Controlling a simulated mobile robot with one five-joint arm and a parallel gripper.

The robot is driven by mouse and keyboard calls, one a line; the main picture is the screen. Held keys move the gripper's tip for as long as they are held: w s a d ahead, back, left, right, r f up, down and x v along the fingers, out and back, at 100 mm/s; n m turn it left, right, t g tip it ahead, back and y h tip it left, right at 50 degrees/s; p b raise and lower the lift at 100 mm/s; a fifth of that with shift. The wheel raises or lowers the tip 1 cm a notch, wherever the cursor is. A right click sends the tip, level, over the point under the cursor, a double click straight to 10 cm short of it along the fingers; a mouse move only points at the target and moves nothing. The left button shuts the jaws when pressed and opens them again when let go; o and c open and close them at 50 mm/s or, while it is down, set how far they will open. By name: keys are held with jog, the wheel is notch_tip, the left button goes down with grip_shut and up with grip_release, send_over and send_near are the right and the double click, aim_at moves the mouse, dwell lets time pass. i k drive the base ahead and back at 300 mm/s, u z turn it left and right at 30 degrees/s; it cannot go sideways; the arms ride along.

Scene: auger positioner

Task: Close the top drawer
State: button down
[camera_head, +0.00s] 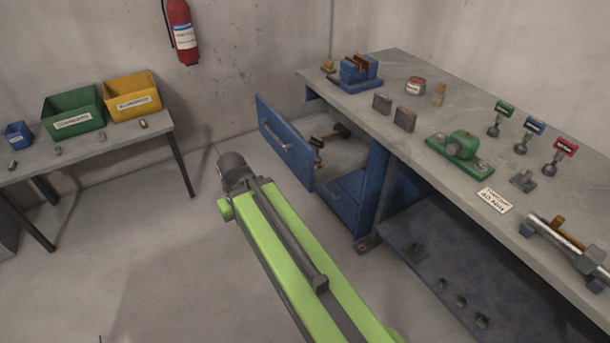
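The top drawer (285,138) is blue and sits under the left end of the workbench. It is pulled well open, with its front panel standing away from the cabinet to the left. A small handle (283,144) is on its front. Inside lie a dark tool and a small item with a label. A second blue drawer (346,196) below it looks shut. My green arm reaches up from the bottom to a dark joint (236,170), left of and below the drawer front in the picture. My gripper is not visible, and no contact with the drawer shows.
The grey workbench (400,75) on the right carries a blue vise, a green device and several labelled stands. A dark lower shelf (455,260) is beneath it. A side table (90,150) with blue, green and yellow bins stands left.

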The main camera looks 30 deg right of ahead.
aim_at(288, 131)
jog(key=u, duration=0.3)
jog(key=k, duration=0.15)
jog(key=z, duration=0.9)
jog(key=i, duration=1.25)
jog(key=u, duration=4.6)
jog(key=i, duration=0.1)
jog(key=z, duration=2.2)
jog(key=k, duration=0.55)
jog(key=z, duration=0.2)
jog(key=i, duration=0.5)
jog(key=u, duration=0.05)
